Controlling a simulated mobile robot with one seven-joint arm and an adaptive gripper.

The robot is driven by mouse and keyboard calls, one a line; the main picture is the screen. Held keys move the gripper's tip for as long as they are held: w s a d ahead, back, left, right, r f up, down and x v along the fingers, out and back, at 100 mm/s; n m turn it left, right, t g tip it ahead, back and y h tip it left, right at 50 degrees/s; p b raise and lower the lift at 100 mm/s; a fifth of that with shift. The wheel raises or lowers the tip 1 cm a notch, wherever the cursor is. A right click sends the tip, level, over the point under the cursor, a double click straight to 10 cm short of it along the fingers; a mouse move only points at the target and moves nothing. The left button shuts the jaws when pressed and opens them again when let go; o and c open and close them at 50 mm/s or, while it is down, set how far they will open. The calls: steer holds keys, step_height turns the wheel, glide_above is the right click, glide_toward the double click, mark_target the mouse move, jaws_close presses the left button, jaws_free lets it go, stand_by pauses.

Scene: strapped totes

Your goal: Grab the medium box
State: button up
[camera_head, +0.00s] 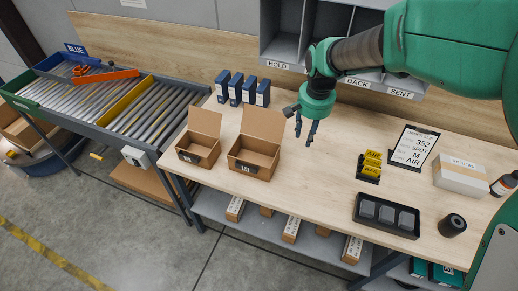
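Two open cardboard boxes stand upright on the wooden bench, lids raised at the back. The smaller box (196,155) is on the left. The larger box (252,166) is just right of it, apart from it, with a dark label on its front; its letter is too small to read surely.
Dark blue cartons (235,88) stand behind the boxes. Yellow cards (371,166), a black tray (387,215), a dark cylinder (452,225) and a white box (461,176) are to the right. A roller conveyor (130,107) adjoins the left end. Bench space before the larger box is clear.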

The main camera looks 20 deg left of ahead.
steer(key=g, duration=0.1)
glide_above(274, 172)
steer(key=shift+h, duration=0.3)
steer(key=f, duration=1)
steer(key=shift+w+f, duration=0.25)
steer(key=shift+f, duration=0.15)
steer(key=shift+f+b, duration=0.3)
steer(key=shift+f, duration=3.95)
steer(key=shift+f+b, duration=0.4)
steer(key=shift+f, duration=2.2)
steer(key=shift+c, duration=0.5)
jaws_close()
